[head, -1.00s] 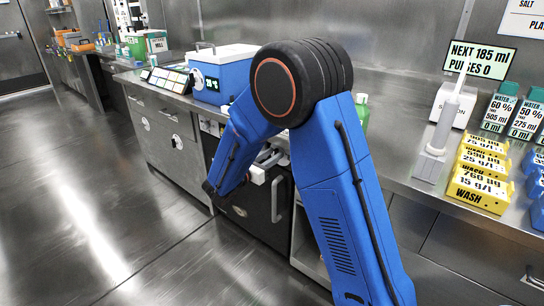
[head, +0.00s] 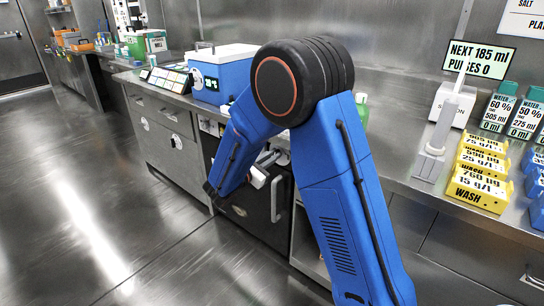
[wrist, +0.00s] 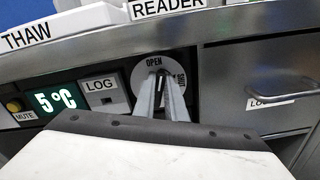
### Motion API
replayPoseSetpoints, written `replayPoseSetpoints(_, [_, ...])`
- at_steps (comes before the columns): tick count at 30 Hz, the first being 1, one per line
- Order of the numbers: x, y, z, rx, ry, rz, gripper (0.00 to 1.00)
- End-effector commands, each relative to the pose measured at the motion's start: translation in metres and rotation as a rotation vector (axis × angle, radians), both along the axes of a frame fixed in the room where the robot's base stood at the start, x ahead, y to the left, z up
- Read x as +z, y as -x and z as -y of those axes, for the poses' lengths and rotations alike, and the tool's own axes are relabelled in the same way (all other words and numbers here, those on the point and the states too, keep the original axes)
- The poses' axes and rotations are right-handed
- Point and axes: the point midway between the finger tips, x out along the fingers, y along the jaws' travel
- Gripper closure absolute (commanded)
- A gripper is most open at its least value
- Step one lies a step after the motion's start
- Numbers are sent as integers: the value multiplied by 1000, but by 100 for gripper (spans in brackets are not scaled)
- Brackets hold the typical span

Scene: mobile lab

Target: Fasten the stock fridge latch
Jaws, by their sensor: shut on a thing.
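The fridge (head: 250,205) is a dark-fronted unit under the counter, with an upright pale handle (head: 275,199), in the head view. Its latch (wrist: 140,80) is a round light plate on the upper panel in the wrist view, marked OPEN at the top, with small sideways lettering on its right. My gripper (wrist: 162,82) is shut on the latch's dark knob at the middle of that plate. The fingers hide much of the knob, so its exact angle is hard to tell. In the head view my arm partly covers the gripper and the latch.
Left of the latch are a LOG slot (wrist: 105,97), a 5°C display (wrist: 55,101) and a yellow MUTE button (wrist: 14,105). A drawer with a bar handle (wrist: 285,97) is on the right. A blue cooler box (head: 222,78) stands on the counter above. The floor at left is clear.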

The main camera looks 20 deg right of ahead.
Motion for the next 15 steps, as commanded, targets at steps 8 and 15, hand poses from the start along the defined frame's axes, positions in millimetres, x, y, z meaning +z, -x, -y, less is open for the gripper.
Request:
replayPoseSetpoints(8, [-2, 4, 2, 0, -155, 213, 100])
replayPoseSetpoints(15, [-5, 7, 4, 0, -288, 396, 100])
